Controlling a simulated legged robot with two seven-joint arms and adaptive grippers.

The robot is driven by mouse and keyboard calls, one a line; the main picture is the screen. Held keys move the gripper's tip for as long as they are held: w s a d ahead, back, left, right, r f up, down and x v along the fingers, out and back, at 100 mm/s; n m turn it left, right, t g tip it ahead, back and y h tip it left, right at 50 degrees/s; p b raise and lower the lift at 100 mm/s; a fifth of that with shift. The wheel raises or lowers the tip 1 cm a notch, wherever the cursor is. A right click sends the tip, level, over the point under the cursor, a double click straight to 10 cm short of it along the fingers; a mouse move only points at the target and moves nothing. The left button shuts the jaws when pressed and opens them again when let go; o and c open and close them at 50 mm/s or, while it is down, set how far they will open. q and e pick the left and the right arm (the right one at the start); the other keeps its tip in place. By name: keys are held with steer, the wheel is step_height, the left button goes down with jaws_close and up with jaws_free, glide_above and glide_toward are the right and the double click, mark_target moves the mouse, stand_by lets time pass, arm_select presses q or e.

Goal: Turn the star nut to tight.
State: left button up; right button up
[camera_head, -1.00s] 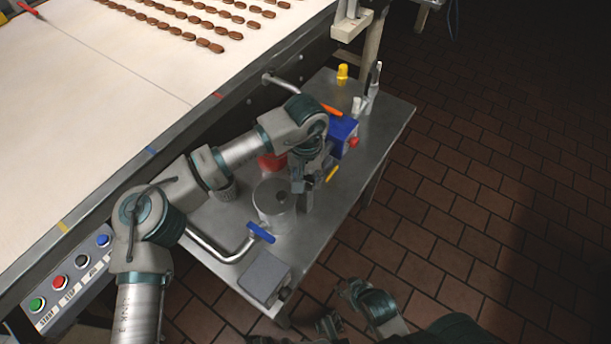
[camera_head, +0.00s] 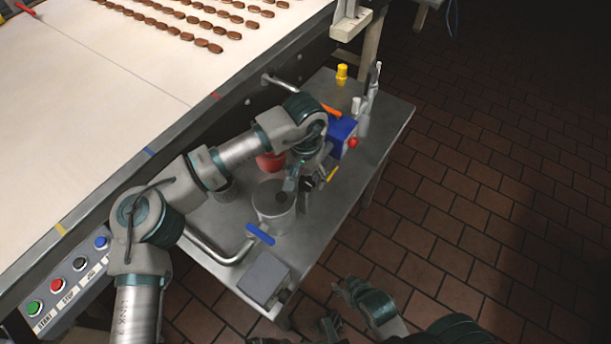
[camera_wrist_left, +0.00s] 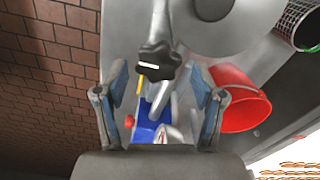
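The star nut (camera_wrist_left: 157,62) is a dark lobed knob with a white line on its face. It sits at the end of a grey metal rod in the left wrist view. My left gripper (camera_wrist_left: 157,76) is open, with one finger on each side of the nut and a visible gap to both. In the head view, my left gripper (camera_head: 302,182) is beside the grey metal pot (camera_head: 266,212), and its arm partly hides the nut area. My right gripper (camera_head: 337,306) is low in the head view, away from the steel table, with its fingers apart and nothing between them.
A red bucket (camera_wrist_left: 238,98) is close to my left gripper's right finger. A blue box (camera_head: 343,128) with a red knob stands farther back on the table. A blue-handled pipe (camera_head: 260,234) and a grey box (camera_head: 263,277) are near the front. A conveyor (camera_head: 100,110) runs along the left.

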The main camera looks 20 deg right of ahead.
mark_target(307, 180)
arm_select(q)
steer(key=shift+s+f, duration=0.1)
step_height(307, 180, up, 12)
steer(key=shift+d, duration=0.15)
stand_by(0.5)
stand_by(0.3)
